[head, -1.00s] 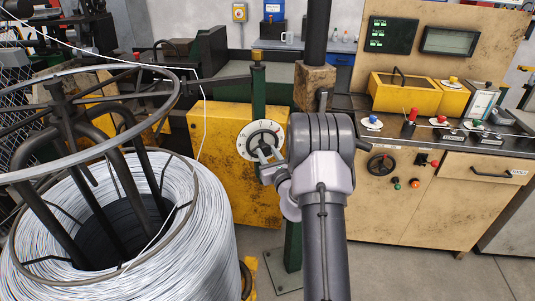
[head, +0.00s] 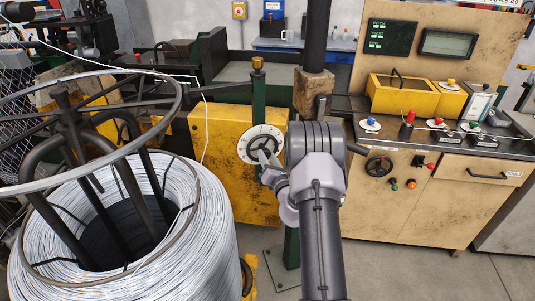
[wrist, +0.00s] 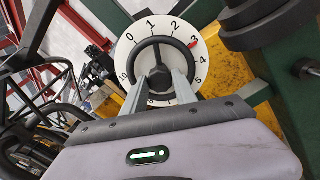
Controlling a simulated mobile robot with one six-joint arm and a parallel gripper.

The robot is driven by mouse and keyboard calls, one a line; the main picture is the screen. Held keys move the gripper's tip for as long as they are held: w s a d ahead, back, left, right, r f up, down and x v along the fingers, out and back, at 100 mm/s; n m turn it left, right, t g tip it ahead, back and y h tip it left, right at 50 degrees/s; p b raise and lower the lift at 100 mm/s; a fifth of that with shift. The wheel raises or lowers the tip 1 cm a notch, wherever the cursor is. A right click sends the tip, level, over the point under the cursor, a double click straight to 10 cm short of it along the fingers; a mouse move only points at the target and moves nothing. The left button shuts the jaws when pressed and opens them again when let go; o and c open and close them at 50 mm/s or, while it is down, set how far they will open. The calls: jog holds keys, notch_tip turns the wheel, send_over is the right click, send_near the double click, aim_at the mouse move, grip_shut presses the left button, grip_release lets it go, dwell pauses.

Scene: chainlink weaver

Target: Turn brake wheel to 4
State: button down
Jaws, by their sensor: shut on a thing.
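The brake wheel (wrist: 135,57) is a dark ring with spokes in front of a white numbered dial (wrist: 127,48). A red mark (wrist: 193,44) shows between the 2 and the 4 on the dial.
A large wire coil (head: 190,235) under a metal ring stands at left, close to the yellow box (head: 225,190). A green post (head: 292,245) stands behind my arm. A control desk (head: 450,215) with buttons fills the right side.

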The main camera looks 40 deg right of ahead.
jog(key=m+p, duration=0.2)
jog(key=m, duration=0.3)
jog(key=shift+p, duration=0.3)
jog(key=shift+m, duration=0.3)
jog(key=c, duration=1)
grip_release()
jog(key=shift+o, duration=0.2)
jog(key=shift+s, duration=0.1)
jog(key=v, duration=1.7)
jog(key=shift+f, duration=0.15)
jog(key=shift+s, duration=0.1)
